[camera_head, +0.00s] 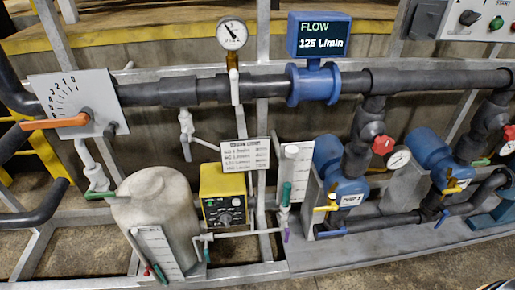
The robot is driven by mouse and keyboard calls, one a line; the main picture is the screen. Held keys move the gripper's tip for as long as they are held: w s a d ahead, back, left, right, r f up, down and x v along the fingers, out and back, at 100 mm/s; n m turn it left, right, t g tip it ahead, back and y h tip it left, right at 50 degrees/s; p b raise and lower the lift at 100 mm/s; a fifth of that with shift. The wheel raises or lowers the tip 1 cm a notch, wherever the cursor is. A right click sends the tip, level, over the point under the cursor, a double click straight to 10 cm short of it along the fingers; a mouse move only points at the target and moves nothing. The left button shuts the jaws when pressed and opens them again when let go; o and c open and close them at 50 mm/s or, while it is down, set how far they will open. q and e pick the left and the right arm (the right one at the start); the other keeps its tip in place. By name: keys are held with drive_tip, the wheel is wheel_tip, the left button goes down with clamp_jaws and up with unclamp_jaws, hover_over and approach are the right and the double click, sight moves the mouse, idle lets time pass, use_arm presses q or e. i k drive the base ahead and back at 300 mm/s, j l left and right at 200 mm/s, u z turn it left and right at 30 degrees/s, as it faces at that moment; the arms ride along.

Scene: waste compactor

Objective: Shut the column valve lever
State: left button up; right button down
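No label I can read says which lever is the column valve lever. A white graduated column (298,165) stands in the centre, right of the printed sign. A green lever (286,194) hangs upright on the thin fitting beside its lower end, and a purple lever (286,236) points down below it. An orange lever (55,122) lies nearly level across a scale plate (78,98) at the left. Neither of my grippers shows in the head view.
A flow display (320,36) reads 125 L/min above a dark horizontal pipe (215,90). A yellow box (222,194) stands left of the column. Blue pumps (340,175) with yellow levers (328,197) stand to its right. Open floor (420,270) shows at the bottom right.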

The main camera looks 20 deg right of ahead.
sight(288, 230)
drive_tip(key=i+l+z, duration=0.15)
drive_tip(key=z, duration=0.8)
